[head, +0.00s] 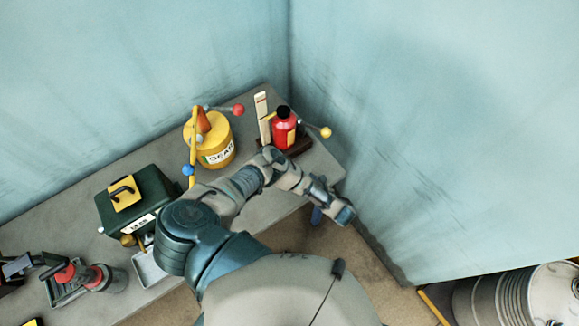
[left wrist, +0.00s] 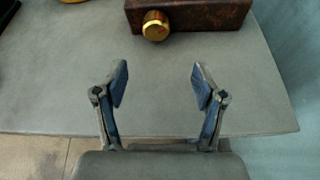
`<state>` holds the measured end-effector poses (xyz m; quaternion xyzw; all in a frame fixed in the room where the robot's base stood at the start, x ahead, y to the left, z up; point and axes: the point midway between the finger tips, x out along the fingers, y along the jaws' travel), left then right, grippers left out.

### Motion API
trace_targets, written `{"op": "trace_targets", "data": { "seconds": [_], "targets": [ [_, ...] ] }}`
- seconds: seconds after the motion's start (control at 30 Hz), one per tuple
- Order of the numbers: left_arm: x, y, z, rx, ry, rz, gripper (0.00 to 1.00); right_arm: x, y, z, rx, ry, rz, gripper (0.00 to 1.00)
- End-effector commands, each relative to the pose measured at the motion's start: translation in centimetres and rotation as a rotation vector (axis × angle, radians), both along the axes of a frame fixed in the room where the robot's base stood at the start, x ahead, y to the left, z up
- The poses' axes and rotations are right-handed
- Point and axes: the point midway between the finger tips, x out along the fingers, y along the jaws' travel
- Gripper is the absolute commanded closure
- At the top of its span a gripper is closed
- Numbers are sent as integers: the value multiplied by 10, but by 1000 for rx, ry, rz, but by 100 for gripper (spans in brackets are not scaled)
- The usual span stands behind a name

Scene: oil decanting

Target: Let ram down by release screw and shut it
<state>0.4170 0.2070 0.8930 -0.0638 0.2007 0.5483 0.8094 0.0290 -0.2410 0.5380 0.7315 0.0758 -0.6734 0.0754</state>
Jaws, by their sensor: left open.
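A red cylinder with a black top (head: 284,132), which looks like the ram, stands upright at the table's far right corner on a dark brown base. In the left wrist view, the base (left wrist: 210,14) shows at the top with a round brass knob (left wrist: 155,26) on its near face, likely the release screw. My left gripper (head: 331,213) is at the table's right end; in the left wrist view it (left wrist: 160,84) is open and empty, short of the knob and apart from it. The knob cannot be made out in the head view. My right gripper is not in view.
A yellow GEAR can (head: 216,147), a dark green box (head: 140,201) and a tray (head: 149,270) stand leftward. A wall is close on the right. The bare tabletop (left wrist: 60,75) is clear.

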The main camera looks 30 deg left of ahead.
Motion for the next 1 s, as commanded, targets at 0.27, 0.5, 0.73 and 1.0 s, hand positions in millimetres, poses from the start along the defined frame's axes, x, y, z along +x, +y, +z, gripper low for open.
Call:
{"op": "trace_targets", "data": {
  "seconds": [0.27, 0.5, 0.73, 1.0],
  "targets": [
    [10, 40, -17, 18, -7, 14, 30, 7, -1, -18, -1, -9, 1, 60],
    [24, 75, -32, 17, -7, 12, 30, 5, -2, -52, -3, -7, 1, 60],
    [31, 95, -34, 18, -7, 10, 30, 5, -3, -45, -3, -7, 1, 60],
    [32, 98, -36, 17, -7, 10, 30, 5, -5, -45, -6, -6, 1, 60]
  ]
}}
